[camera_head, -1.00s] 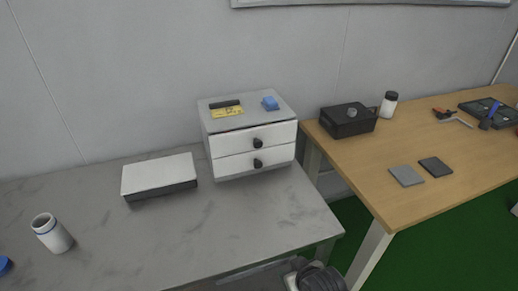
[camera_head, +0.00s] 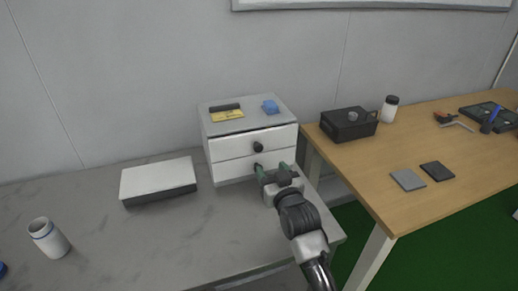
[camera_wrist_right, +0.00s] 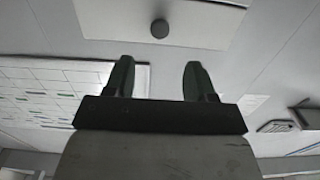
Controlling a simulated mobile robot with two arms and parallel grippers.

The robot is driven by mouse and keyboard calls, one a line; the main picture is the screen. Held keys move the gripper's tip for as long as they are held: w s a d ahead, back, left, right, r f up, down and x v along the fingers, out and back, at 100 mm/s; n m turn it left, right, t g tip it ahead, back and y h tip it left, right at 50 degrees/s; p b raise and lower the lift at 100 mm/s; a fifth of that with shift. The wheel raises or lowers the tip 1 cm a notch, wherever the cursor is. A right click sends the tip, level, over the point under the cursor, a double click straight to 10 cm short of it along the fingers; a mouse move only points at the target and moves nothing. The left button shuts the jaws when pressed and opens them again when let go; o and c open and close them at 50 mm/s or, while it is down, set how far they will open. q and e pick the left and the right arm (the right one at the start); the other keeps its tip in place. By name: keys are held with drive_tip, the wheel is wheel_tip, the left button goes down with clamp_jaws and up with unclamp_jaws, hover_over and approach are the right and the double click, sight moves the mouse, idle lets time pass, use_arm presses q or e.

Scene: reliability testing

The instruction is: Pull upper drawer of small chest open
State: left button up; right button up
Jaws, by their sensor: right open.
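The small white two-drawer chest (camera_head: 222,124) stands at the back right of the grey table. Its upper drawer (camera_head: 229,149) is shut flush, with a dark round knob (camera_head: 258,147) uncovered in the head view. The lower drawer (camera_head: 229,169) is also shut, and its knob is partly covered by a finger. My right gripper (camera_head: 271,168) is open and empty, in front of the lower drawer in the picture, below the upper knob. The right wrist view shows its two green fingers (camera_wrist_right: 158,80) apart, and a round knob (camera_wrist_right: 160,28) on a pale front beyond them. My left gripper is out of view.
A white box (camera_head: 157,177) and a white cup (camera_head: 48,238) stand left on the grey table. A wooden table (camera_head: 400,155) with a black box (camera_head: 346,125) is right.

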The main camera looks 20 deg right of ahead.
sight(259, 149)
drive_tip(key=w, duration=1)
drive_tip(key=shift+w+a+r, duration=0.1)
drive_tip(key=shift+w+a, duration=0.05)
drive_tip(key=shift+w, duration=0.15)
drive_tip(key=shift+c, duration=0.4)
clamp_jaws()
